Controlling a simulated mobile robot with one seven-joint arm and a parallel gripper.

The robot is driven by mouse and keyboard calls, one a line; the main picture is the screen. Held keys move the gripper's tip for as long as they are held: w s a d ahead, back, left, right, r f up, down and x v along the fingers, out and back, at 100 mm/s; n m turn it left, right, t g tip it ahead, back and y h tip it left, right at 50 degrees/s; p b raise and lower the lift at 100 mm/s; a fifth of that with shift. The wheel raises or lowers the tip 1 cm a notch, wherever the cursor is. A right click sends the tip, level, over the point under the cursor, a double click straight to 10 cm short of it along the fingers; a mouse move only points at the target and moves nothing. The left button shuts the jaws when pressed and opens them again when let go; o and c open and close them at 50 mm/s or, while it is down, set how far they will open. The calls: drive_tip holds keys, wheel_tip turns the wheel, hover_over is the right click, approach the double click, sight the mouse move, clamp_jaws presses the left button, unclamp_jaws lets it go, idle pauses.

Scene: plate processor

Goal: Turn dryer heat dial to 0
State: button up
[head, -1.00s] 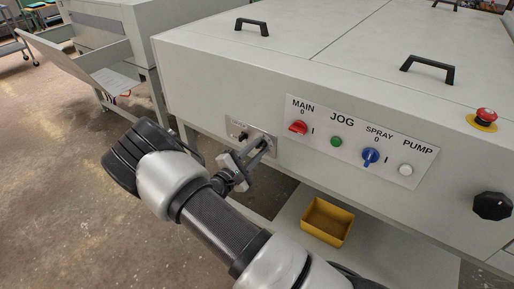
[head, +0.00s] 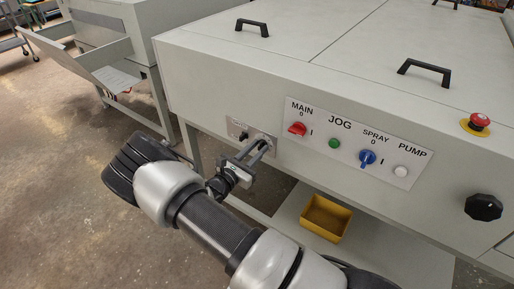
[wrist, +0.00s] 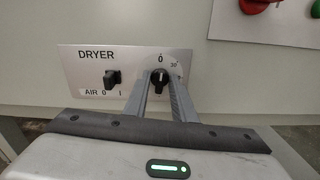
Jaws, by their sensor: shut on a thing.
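The dryer panel (wrist: 75,70) is a small silver plate on the machine front, lettered DRYER, with a 0 and a 30 printed around its heat dial. The heat dial (wrist: 160,78) is a black knob on the panel's right half; its white mark points up, about toward the 0. My gripper (wrist: 161,84) has one finger on each side of the dial and is shut on it. In the head view, my gripper (head: 258,147) reaches the panel (head: 236,127), and its fingers hide the dial there.
A black AIR switch (wrist: 112,78) sits close left of the dial. A control panel (head: 348,142) with red, green, blue and white controls is to the right. A yellow bin (head: 325,218) stands on the lower shelf. Open floor lies at left.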

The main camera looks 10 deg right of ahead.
drive_tip(key=shift+n, duration=0.6)
drive_tip(key=o, duration=0.7)
drive_tip(key=shift+a, duration=0.1)
drive_tip(key=p+v, duration=0.1)
drive_tip(key=v, duration=1.6)
drive_tip(key=shift+s, duration=0.2)
drive_tip(key=shift+a+r, duration=0.1)
